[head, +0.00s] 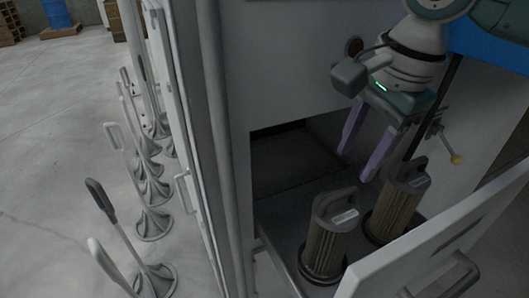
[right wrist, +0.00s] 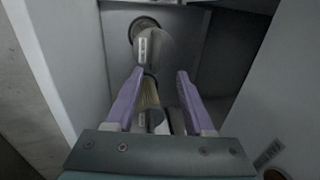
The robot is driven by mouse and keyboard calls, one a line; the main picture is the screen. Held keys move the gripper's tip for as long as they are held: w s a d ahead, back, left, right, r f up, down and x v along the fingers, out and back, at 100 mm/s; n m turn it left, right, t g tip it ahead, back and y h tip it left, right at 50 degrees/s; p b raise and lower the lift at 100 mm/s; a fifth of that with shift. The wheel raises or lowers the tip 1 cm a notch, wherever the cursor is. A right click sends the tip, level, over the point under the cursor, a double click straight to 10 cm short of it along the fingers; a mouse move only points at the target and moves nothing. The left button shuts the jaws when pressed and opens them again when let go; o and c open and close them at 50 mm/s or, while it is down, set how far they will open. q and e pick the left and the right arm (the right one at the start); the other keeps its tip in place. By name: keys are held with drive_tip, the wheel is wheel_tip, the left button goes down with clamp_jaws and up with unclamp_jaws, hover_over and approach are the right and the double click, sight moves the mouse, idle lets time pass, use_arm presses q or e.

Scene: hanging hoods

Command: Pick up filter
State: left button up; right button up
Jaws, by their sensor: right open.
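Two filters with pleated tan bodies and grey handled tops stand upright on a dark shelf (head: 285,245) in the cabinet opening. The left filter (head: 326,240) and the right filter (head: 396,205) are side by side in the head view. My right gripper (head: 354,165) has purple fingers, open and empty, above and behind the filters and apart from them. In the right wrist view, one filter (right wrist: 152,95) shows between the fingers and another (right wrist: 153,48) shows beyond the fingertips. The fingers and gripper body hide part of the nearer one. My left gripper is not in view.
An open door panel (head: 440,245) with a handle stands at the lower right, close to the filters. A grey post (head: 213,110) borders the opening on the left. A yellow-tipped lever (head: 450,150) sticks out at right. Several grey flared stands (head: 153,222) are on the floor at left.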

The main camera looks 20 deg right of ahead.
sight(343, 191)
drive_tip(key=f, duration=0.3)
drive_tip(key=shift+w+f+b, duration=0.2)
drive_tip(key=shift+f+b, duration=0.05)
drive_tip(key=shift+b, duration=0.15)
drive_tip(key=f, duration=0.1)
drive_tip(key=f+b, duration=0.1)
drive_tip(key=f, duration=0.1)
drive_tip(key=f+b, duration=0.1)
drive_tip(key=f, duration=0.1)
drive_tip(key=shift+w+d, duration=0.1)
drive_tip(key=shift+w, duration=0.3)
clamp_jaws()
